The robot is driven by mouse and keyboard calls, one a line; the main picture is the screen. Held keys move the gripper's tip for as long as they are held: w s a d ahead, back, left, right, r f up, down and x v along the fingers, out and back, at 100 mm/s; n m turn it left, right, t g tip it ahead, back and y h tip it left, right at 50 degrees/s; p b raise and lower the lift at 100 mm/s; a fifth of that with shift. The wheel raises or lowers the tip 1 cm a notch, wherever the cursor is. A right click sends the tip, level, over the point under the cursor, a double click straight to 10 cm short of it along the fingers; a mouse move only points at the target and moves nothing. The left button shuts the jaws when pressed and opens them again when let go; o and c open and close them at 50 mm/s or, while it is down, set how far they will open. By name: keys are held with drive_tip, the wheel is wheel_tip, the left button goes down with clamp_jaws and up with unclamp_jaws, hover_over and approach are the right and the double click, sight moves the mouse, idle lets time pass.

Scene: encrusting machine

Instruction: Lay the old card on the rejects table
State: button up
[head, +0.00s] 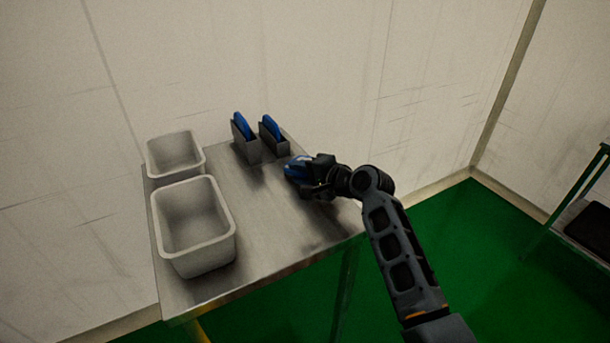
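My gripper (301,171) is over the right part of a steel table (268,222). It appears shut on a blue card (295,165), which sticks out to the left of the dark fingers. The fingers hide part of this card. I cannot tell whether the card touches the tabletop. Two more blue cards, a left one (242,123) and a right one (270,126), stand upright in grey holders at the table's back. No label shows whether this is the rejects table or which card is old.
Two pale open bins, a back one (147,163) and a front one (207,257), stand on the table's left side and look empty. The front middle of the tabletop is clear. A wall runs behind the table. Another green-framed stand (580,186) is at the far right.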

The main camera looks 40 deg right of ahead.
drive_tip(key=shift+o, duration=0.2)
drive_tip(key=p+v, duration=0.4)
drive_tip(key=v, duration=0.2)
drive_tip(key=shift+s+r, duration=0.25)
drive_tip(key=shift+s, duration=0.1)
drive_tip(key=shift+s+r, duration=0.1)
drive_tip(key=shift+s, duration=0.45)
wheel_tip(320, 180, up, 7)
drive_tip(key=s+p, duration=0.3)
drive_tip(key=p, duration=0.4)
